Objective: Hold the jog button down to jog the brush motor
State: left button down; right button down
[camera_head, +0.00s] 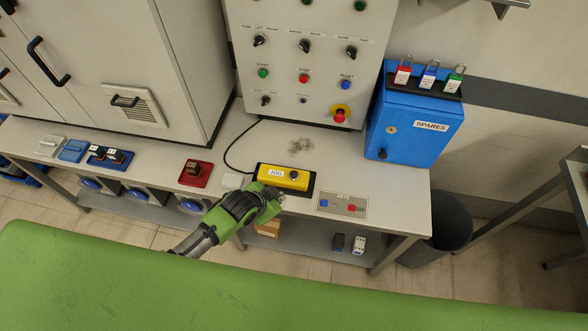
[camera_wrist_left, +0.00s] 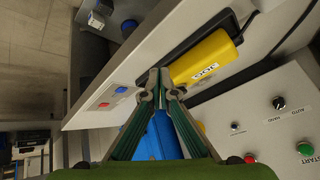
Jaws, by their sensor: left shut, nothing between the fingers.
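The yellow jog box (camera_head: 272,174) lies on the bench with a JOG label and a dark round button (camera_head: 294,174) at its right end. My left gripper (camera_head: 276,193) is shut and empty, just in front of the box near its button end. In the left wrist view the closed fingertips (camera_wrist_left: 161,84) are beside one end of the yellow box (camera_wrist_left: 207,58). The button cannot be made out there, and contact with the box cannot be told. My right gripper is in neither view.
A control panel (camera_head: 300,20) stands behind the bench. A blue SPARES box (camera_head: 385,125) with padlocks on top stands to the right. A keys plate (camera_head: 330,204) lies right of the jog box. A green surface (camera_head: 200,300) spans the foreground.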

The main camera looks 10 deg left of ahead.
pick_arm(q)
jog(key=w+d+r+m+p, duration=0.1)
jog(key=w+r+m, duration=0.1)
jog(key=w+r, duration=0.2)
jog(key=w+d+r+m+t+h+p, duration=0.1)
jog(key=w+r+m, duration=0.2)
jog(key=w+r, duration=0.2)
notch_tip(320, 180, up, 3)
jog(key=shift+d+f, duration=0.1)
jog(key=shift+d, duration=0.3)
jog(key=b, duration=0.8)
send_near(297, 171)
jog(key=w, duration=0.1)
jog(key=w+d+f, duration=0.1)
jog(key=w, duration=0.1)
jog(key=w+f, duration=0.1)
jog(key=shift+w+d+f, duration=0.2)
jog(key=shift+d, duration=0.2)
jog(key=shift+f, duration=0.4)
jog(key=shift+f+b, duration=0.3)
jog(key=shift+f, duration=0.1)
jog(key=shift+f, duration=0.6)
dwell(1.3)
